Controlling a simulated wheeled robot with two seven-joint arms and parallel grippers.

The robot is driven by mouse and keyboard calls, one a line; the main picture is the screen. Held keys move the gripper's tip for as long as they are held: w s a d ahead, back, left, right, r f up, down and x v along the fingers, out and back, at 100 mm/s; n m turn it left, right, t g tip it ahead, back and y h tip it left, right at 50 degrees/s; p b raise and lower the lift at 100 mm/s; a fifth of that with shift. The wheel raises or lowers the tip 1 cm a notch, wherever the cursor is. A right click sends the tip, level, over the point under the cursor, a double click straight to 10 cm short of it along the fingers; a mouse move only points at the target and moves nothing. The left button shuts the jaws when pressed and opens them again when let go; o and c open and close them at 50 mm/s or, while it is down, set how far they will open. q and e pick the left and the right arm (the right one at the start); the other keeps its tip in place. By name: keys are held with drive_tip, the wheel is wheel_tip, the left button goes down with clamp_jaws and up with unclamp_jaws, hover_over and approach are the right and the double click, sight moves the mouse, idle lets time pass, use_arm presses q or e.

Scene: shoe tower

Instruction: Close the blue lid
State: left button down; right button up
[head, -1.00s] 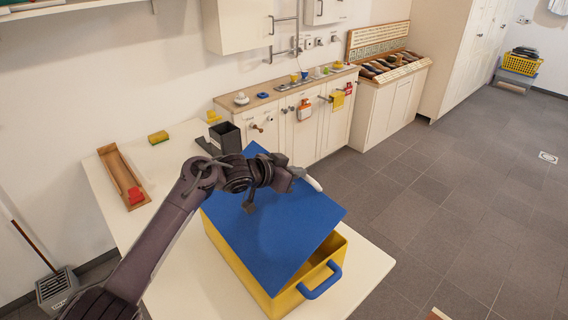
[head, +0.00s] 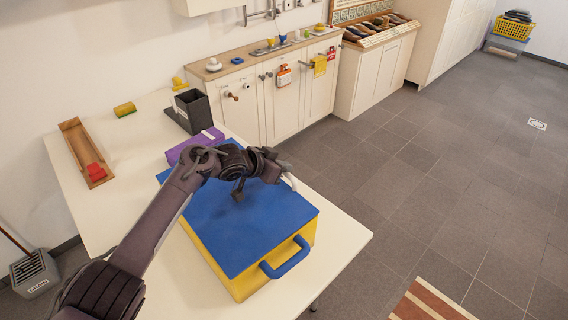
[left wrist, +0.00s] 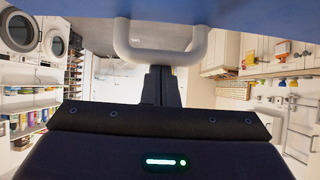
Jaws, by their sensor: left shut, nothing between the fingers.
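The blue lid (head: 245,230) lies about level over the yellow box (head: 242,285) in the head view, and no open gap shows along its near edges. A pale U-shaped handle (left wrist: 160,55) sits against the blue lid (left wrist: 230,12) in the left wrist view. It shows in part at the lid's right side in the head view (head: 291,181). My left gripper (left wrist: 161,85) is shut and empty, with its fingertips close to this handle; I cannot tell whether they touch it. My left arm hides part of the lid. My right gripper is not in view.
A blue handle (head: 287,258) juts from the box's near side. A purple object (head: 190,147) is behind the box, and a black holder (head: 193,110) stands farther back.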

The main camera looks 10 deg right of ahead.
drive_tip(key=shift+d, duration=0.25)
